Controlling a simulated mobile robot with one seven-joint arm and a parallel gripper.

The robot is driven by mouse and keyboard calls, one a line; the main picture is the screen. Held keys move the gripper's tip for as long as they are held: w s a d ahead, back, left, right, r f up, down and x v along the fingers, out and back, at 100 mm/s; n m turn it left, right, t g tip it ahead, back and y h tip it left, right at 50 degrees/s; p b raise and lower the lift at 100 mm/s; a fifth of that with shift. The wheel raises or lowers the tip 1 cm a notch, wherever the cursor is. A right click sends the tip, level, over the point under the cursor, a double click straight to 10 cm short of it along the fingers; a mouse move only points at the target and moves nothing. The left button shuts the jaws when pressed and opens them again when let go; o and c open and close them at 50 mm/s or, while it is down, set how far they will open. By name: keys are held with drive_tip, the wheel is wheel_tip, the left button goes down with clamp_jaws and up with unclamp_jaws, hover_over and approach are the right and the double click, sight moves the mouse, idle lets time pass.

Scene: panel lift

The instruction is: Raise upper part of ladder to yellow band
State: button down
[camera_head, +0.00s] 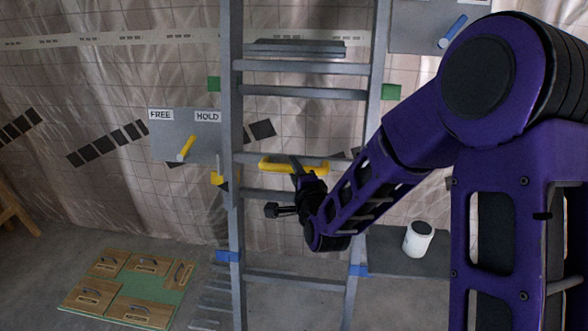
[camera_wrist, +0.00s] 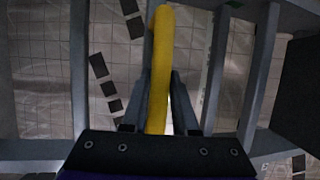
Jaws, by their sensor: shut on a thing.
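A grey ladder (camera_head: 234,130) stands upright before the wall. A yellow handle (camera_head: 275,165) lies across it at mid-height. My gripper (camera_head: 297,168) is shut on this handle; in the wrist view the yellow bar (camera_wrist: 159,60) runs between my two fingers (camera_wrist: 160,105). A yellow patch (camera_head: 217,178) shows beside the left rail, slightly below the handle; I cannot tell whether it is the band. Green patches (camera_head: 213,84) lie higher beside both rails, and blue bands (camera_head: 228,256) lie low on the rails. My arm hides part of the right rail.
A grey panel (camera_head: 166,126) marked FREE and HOLD carries a yellow lever (camera_head: 187,148), tilted with its upper end to the right. Another panel (camera_head: 415,25) with a blue lever (camera_head: 452,32) is upper right. A white can (camera_head: 418,238) stands right. Wooden drawer fronts (camera_head: 137,312) lie on the floor left.

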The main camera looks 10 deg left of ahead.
drive_tip(key=shift+w+r, duration=0.1)
drive_tip(key=shift+r, duration=0.05)
idle(0.5)
drive_tip(key=shift+w+r, duration=0.2)
drive_tip(key=shift+r, duration=0.55)
drive_tip(key=c, duration=0.7)
unclamp_jaws()
drive_tip(key=shift+s+f+b, duration=0.1)
drive_tip(key=shift+f+b, duration=0.05)
drive_tip(key=shift+b, duration=0.15)
